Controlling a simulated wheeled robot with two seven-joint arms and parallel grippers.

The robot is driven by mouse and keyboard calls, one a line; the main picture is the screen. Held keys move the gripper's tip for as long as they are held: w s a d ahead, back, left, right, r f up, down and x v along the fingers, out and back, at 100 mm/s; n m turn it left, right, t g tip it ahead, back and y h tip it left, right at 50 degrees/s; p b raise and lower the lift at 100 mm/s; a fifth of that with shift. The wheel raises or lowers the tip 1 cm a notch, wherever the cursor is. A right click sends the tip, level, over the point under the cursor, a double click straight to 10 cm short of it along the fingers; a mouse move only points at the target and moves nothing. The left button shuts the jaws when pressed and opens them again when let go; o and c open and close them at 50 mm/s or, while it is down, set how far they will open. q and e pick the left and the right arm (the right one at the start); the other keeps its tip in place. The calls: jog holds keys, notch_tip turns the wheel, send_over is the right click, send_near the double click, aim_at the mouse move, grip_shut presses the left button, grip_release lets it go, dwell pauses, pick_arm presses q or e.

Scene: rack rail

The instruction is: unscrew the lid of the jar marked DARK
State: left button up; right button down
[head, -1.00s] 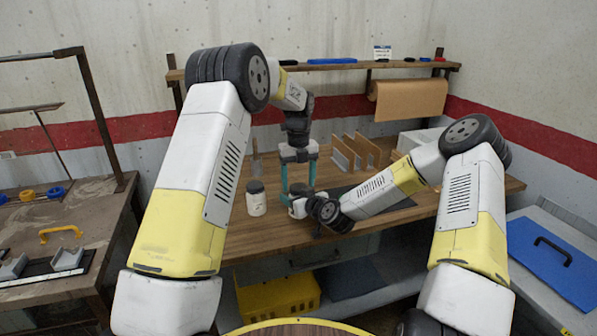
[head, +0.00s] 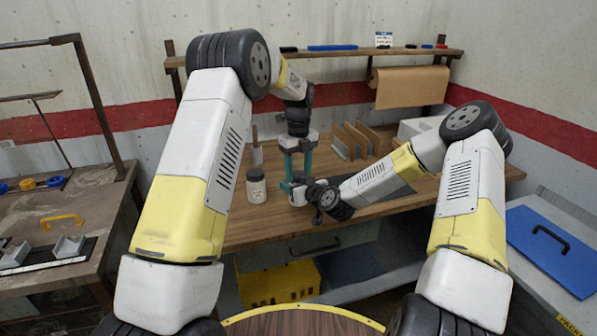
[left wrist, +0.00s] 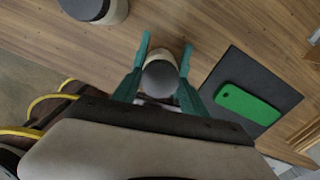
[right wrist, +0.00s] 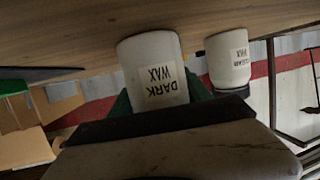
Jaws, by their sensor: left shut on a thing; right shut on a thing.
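The jar marked DARK WAX (right wrist: 157,62) is white, and its label reads upside down in the right wrist view. In the head view it stands on the wooden bench (head: 255,228), partly hidden by my right wrist. Its dark round lid (left wrist: 160,79) shows from above in the left wrist view. My left gripper (head: 298,181) points down from above with its teal fingers on both sides of the lid, shut on it. My right gripper (right wrist: 158,98) comes in low from the side and is shut on the jar's body; its fingertips are mostly hidden behind the jar.
A second white jar, marked CLEAR WAX (right wrist: 228,62), stands close by; in the head view (head: 256,188) it is left of the grippers. A dark mat with a green block (left wrist: 248,104) lies to the right. Upright brown boards (head: 352,141) stand behind.

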pick_arm(q)
jog(key=n, duration=0.7)
jog(key=o, duration=1.6)
jog(key=shift+c, duration=0.2)
jog(key=shift+r, duration=0.1)
